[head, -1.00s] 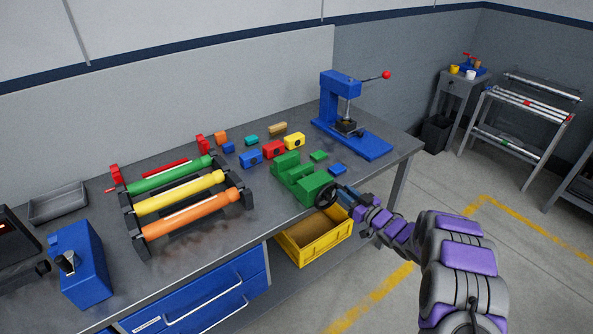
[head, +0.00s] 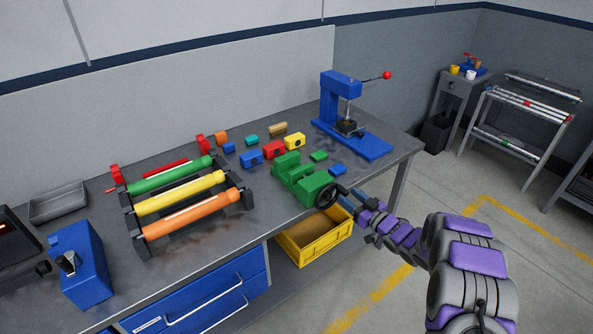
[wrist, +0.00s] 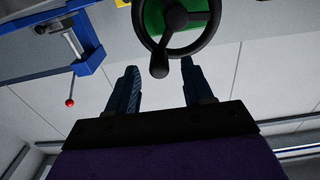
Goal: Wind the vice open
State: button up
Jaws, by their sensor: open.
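The green vice (head: 302,180) sits at the front edge of the workbench in the head view. Its dark handwheel (head: 328,196) faces my side; in the wrist view the wheel (wrist: 211,42) shows with a round crank knob (wrist: 159,66) at its lower left. My gripper (head: 352,199) is just to the right of the wheel in the head view. In the wrist view its two fingers (wrist: 158,78) are apart, with the knob between and just beyond the fingertips. It appears not to touch the knob, and nothing is gripped.
A blue press (head: 340,100) with a red-tipped lever stands behind the vice. Several coloured blocks (head: 273,150) lie left of and behind it. A yellow bin (head: 318,247) is below the bench edge. A rack of coloured rollers (head: 185,200) stands at left. Open floor lies to the right.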

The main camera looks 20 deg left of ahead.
jog(key=v, duration=0.5)
jog(key=shift+s+d, duration=0.25)
jog(key=shift+w, duration=0.1)
dwell(0.3)
jog(key=w+d+r+m+t+h, duration=0.1)
jog(key=w+d+r+m+h, duration=0.15)
jog(key=d+r+h, duration=0.55)
jog(key=s+d+r+m+g+h, duration=0.2)
jog(key=s+d+r+m+h, duration=0.15)
jog(key=s+d, duration=0.35)
jog(key=s+d+r+m+g+h, duration=0.2)
jog(key=s+d+h, duration=0.3)
jog(key=s, duration=0.5)
jog(key=s+a+r+g, duration=0.1)
jog(key=s+a+g, duration=0.1)
jog(key=s, duration=1.1)
jog(key=s+a+r+m+g+y, duration=0.1)
jog(key=s+a+g, duration=0.2)
jog(key=s, duration=0.9)
jog(key=s+a+r+m+g+y, duration=0.1)
jog(key=s+g, duration=0.3)
jog(key=s, duration=0.9)
jog(key=shift+s+a+g, duration=0.35)
jog(key=shift+a+g, duration=0.05)
jog(key=shift+a, duration=0.5)
